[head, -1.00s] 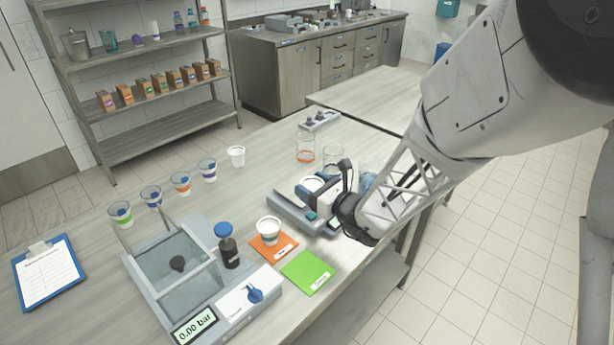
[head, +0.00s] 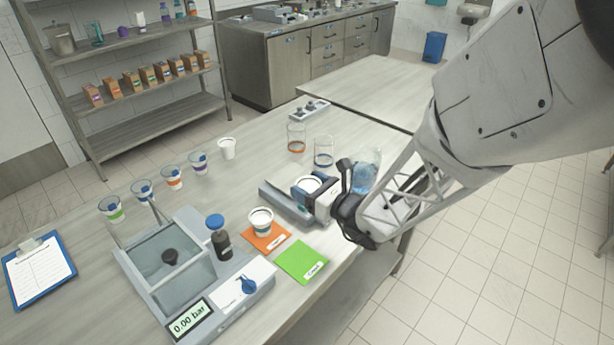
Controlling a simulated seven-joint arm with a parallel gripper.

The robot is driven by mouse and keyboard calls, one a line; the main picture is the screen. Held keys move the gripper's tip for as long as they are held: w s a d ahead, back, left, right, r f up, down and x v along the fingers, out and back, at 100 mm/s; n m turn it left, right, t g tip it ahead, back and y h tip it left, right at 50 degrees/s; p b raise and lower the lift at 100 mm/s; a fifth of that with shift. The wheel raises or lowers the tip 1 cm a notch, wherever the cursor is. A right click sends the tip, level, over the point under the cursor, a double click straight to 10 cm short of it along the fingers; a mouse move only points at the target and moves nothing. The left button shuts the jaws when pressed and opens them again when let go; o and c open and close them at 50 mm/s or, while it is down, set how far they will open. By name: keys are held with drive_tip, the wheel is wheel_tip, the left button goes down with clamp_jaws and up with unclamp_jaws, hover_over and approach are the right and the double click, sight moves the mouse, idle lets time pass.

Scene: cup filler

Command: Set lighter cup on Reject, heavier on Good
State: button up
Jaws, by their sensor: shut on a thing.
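One white cup with a dark green band (head: 261,221) stands upright on the orange card (head: 278,244). The green card (head: 297,254) lies bare in front of it, to the right. The small print on both cards is hard to read. My gripper (head: 310,190) is shut on the other cup (head: 308,183), at the grey scale (head: 270,192). Only that cup's white rim and top show; the fingers hide its side. I cannot tell whether its base touches the scale.
A filler station with a glass chamber and a "0.00 bar" display (head: 189,321) stands at front left, a blue-capped bottle (head: 217,238) beside it. Several cups line the back. Beakers (head: 323,152) and a clear blue-tinted container (head: 366,172) stand behind the gripper.

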drive_tip(key=shift+s, duration=0.1)
drive_tip(key=s+d+f+n+g+y, duration=0.1)
drive_tip(key=s+f+n+g+y, duration=0.1)
drive_tip(key=s, duration=1)
drive_tip(key=s+d+f+n+g+y, duration=0.1)
drive_tip(key=s+g, duration=0.3)
drive_tip(key=s, duration=0.8)
drive_tip(key=shift+s+f+n+y, duration=0.35)
drive_tip(key=shift+f+n+y, duration=0.05)
drive_tip(key=shift+f+n, duration=0.4)
drive_tip(key=shift+w, duration=0.1)
drive_tip(key=w+a, duration=0.1)
drive_tip(key=w, duration=0.4)
drive_tip(key=w+a+f, duration=0.1)
drive_tip(key=w+a, duration=0.1)
drive_tip(key=w, duration=0.3)
drive_tip(key=w+a, duration=0.2)
drive_tip(key=w, duration=0.3)
drive_tip(key=shift+a+f, duration=0.15)
drive_tip(key=shift+f, duration=0.1)
drive_tip(key=shift+f, duration=1.75)
drive_tip(key=shift+f, duration=0.15)
